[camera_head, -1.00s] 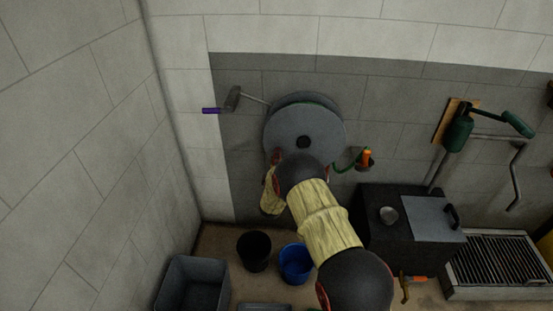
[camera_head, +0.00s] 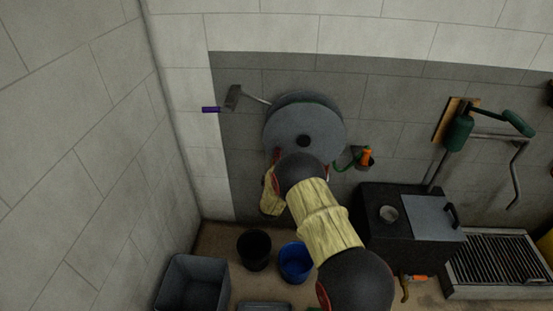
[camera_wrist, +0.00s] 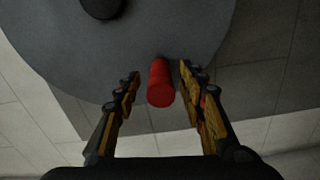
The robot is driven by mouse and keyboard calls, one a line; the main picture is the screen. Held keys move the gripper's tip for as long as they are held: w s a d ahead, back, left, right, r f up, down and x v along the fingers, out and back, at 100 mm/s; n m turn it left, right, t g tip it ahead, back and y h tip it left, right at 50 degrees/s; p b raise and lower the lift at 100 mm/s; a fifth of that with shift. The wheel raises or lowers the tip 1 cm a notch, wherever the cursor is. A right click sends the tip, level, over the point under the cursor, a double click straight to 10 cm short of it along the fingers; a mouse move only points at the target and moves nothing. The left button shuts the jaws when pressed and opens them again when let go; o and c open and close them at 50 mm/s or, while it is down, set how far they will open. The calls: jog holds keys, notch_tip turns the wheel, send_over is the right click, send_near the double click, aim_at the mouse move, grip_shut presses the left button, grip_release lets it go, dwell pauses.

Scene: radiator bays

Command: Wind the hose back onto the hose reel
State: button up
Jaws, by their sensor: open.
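The hose reel (camera_head: 303,120) is a grey disc with a dark hub, mounted on the wall. It also fills the upper part of the wrist view (camera_wrist: 130,60). A red handle (camera_wrist: 160,84) sticks out from the disc near its rim. My gripper (camera_wrist: 158,82) is open, with one finger on each side of the red handle and gaps showing on both sides. A short piece of green hose (camera_head: 343,167) runs from the reel's right side to an orange nozzle (camera_head: 366,157).
A purple-handled grey tool (camera_head: 232,97) is on the wall left of the reel. A black bucket (camera_head: 254,250), a blue bucket (camera_head: 295,262) and a grey bin (camera_head: 192,284) stand below. A dark box (camera_head: 398,236) and a floor grate (camera_head: 497,262) are at right.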

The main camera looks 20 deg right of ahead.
jog(key=v, duration=1.1)
jog(key=shift+s, duration=0.1)
